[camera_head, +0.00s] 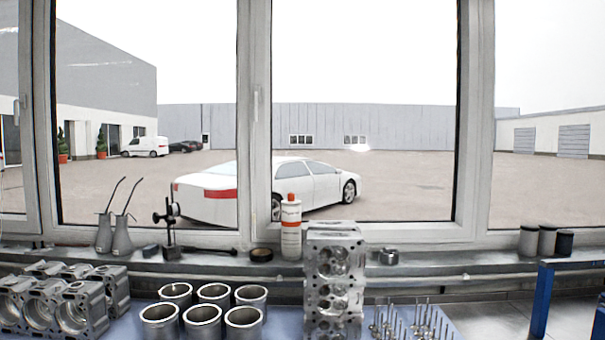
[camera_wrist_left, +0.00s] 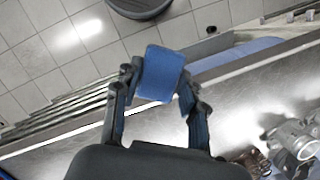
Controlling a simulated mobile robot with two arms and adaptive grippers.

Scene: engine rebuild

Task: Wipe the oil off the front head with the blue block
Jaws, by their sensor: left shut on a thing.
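The blue block (camera_wrist_left: 160,72) is held between the fingers of my left gripper (camera_wrist_left: 158,78) in the left wrist view. The gripper is shut on it, above a grey metal bench edge, with tiled floor beyond. In the head view a grey metal cylinder head (camera_head: 335,285) with round chambers stands at the middle of the bench. I cannot tell from the picture whether it is the front head, and no oil is clear on it. Neither gripper shows in the head view. My right gripper is in neither view.
Engine blocks (camera_head: 70,300) stand at the left, with several cylinder liners (camera_head: 214,293) beside them. Valves (camera_head: 412,320) stand upright right of the head. A bottle (camera_head: 291,232) and oil cans (camera_head: 121,238) stand on the sill. A blue post (camera_head: 541,300) rises at right.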

